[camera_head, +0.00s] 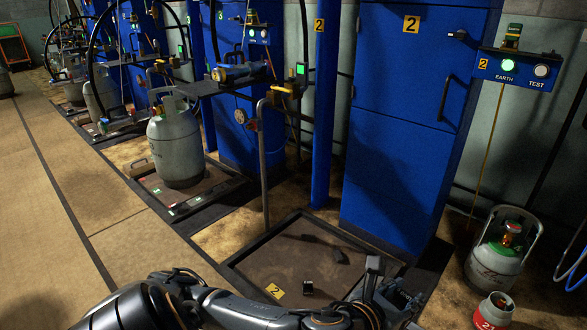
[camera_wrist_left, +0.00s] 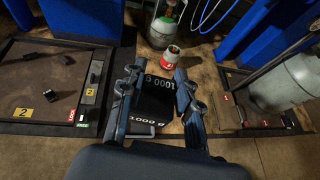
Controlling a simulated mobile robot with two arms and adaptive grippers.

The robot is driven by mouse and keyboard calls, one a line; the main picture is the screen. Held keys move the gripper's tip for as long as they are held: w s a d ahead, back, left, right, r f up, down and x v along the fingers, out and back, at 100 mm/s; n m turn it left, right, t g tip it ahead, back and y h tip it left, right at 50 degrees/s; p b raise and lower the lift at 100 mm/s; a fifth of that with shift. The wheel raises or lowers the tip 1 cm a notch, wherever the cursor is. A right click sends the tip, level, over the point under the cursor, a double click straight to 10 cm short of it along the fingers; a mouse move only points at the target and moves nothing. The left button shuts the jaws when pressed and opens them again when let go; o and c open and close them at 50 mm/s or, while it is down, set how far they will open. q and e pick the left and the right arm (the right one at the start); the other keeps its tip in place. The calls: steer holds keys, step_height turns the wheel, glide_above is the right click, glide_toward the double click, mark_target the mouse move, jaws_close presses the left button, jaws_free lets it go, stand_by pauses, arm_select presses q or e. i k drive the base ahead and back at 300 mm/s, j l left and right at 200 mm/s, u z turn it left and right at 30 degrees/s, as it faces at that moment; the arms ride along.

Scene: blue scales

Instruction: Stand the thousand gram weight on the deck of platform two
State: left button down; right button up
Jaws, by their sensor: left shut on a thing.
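The thousand gram weight (camera_wrist_left: 155,98) is a black block with white "1000 G" lettering in the left wrist view. My left gripper (camera_wrist_left: 157,84) is shut on it, with a finger along each side. In the head view my left gripper (camera_head: 388,292) is at the right front corner of platform two (camera_head: 278,262), and the weight cannot be made out there. Platform two is a low brown deck with a dark frame and a yellow "2" label. It also shows at the left of the left wrist view (camera_wrist_left: 30,85). My right gripper is not in view.
A small black block (camera_head: 308,288) lies on platform two's deck. Blue cabinet two (camera_head: 405,130) and a bent post (camera_head: 264,165) stand behind. Much of the deck is clear.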

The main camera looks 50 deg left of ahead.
mark_target(282, 273)
steer(key=i+j+u, duration=0.2)
steer(key=u, duration=0.25)
steer(key=i+j+u, duration=0.2)
steer(key=u, duration=0.3)
steer(key=i+j, duration=0.2)
steer(key=i, duration=0.3)
